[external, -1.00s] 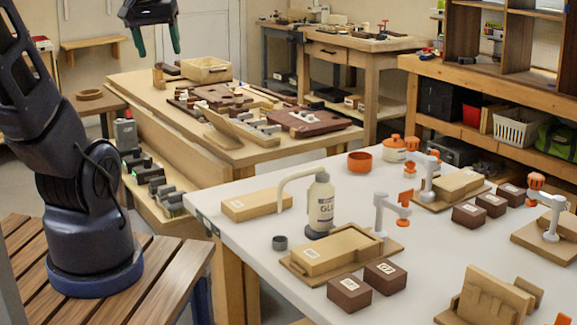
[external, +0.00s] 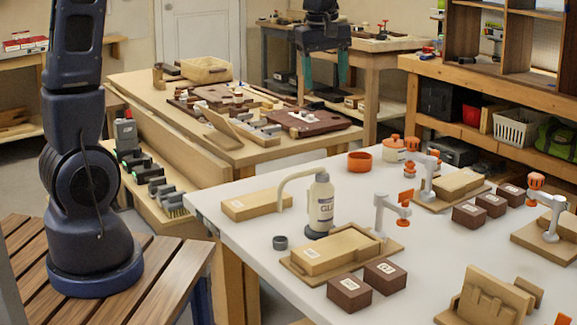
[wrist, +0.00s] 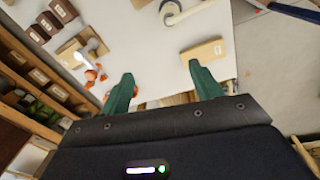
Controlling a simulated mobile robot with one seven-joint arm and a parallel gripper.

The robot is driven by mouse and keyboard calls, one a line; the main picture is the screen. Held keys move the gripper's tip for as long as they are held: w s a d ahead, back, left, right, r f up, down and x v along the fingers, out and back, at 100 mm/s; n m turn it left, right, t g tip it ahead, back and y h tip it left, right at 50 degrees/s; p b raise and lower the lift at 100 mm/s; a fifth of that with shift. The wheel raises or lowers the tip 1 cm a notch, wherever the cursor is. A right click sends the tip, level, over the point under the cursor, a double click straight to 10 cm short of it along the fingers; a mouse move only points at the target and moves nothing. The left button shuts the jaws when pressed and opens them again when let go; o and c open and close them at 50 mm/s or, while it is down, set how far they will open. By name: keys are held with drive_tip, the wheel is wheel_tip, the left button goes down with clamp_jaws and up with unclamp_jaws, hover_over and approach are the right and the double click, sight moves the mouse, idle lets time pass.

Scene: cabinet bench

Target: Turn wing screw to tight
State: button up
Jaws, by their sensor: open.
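Several grey-white clamps with orange parts stand at wooden fixtures on the white table; I cannot tell which orange part is the wing screw. The nearest clamp (external: 380,213) has an orange piece (external: 404,198) at its top right. A second clamp (external: 429,175) stands behind it, and a third clamp (external: 552,222) is at the right.
Dark boxes (external: 349,292) sit in front. A wooden bench (external: 150,95) with parts is behind.

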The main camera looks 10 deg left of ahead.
drive_tip(key=s+d+f+n, duration=0.1)
drive_tip(key=s+d+f, duration=0.15)
drive_tip(key=d, duration=0.35)
drive_tip(key=s+d+f, duration=0.2)
drive_tip(key=d+f, duration=0.1)
drive_tip(key=d, duration=0.2)
drive_tip(key=n+g, duration=0.1)
drive_tip(key=n, duration=0.1)
approach(406, 198)
drive_tip(key=shift+y, duration=0.3)
drive_tip(key=f, duration=0.7)
drive_tip(key=shift+w+d+f, duration=0.15)
drive_tip(key=shift+w+d, duration=0.1)
drive_tip(key=c, duration=1)
